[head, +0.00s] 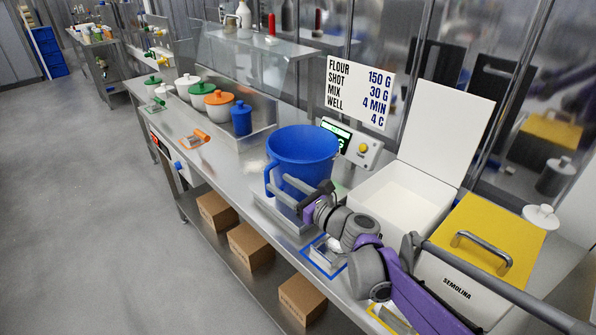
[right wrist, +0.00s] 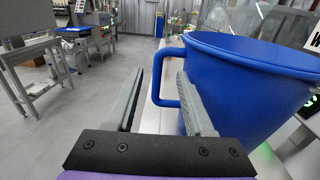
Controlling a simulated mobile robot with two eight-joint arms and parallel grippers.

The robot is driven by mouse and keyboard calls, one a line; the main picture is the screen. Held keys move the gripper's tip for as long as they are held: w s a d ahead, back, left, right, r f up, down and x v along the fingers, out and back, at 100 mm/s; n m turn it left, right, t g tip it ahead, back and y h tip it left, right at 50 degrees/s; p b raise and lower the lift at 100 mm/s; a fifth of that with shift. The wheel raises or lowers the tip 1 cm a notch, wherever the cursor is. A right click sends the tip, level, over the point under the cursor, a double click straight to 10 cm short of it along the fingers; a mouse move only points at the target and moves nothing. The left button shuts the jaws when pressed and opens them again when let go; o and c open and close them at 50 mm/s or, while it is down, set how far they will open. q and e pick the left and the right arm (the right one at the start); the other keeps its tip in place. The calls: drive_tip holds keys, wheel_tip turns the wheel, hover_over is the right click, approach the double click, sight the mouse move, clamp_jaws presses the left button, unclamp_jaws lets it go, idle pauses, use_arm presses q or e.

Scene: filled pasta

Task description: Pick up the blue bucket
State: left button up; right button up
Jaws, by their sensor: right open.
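The blue bucket (head: 302,150) stands upright on a scale on the steel counter, with its handle on its left side in the head view. It fills the right side of the right wrist view (right wrist: 250,80). My right gripper (head: 290,188) is at the bucket's near side, with its fingers apart. In the right wrist view, the bucket's handle (right wrist: 163,98) shows between the two fingers of the gripper (right wrist: 165,95). Whether a finger touches the bucket is not clear. My left gripper is not in view.
A white open bin (head: 395,207) and a yellow-lidded semolina bin (head: 480,245) stand right of the bucket. A blue canister (head: 241,119) and lidded pots stand to the left. A sign (head: 360,90) and scale display (head: 352,145) are behind. Cardboard boxes (head: 250,246) sit below.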

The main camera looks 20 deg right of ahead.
sight(268, 195)
drive_tip(key=x, duration=0.6)
drive_tip(key=shift+w+a+r+p, duration=0.1)
drive_tip(key=shift+a+p, duration=0.1)
drive_tip(key=shift+p, duration=0.1)
clamp_jaws()
idle(1.1)
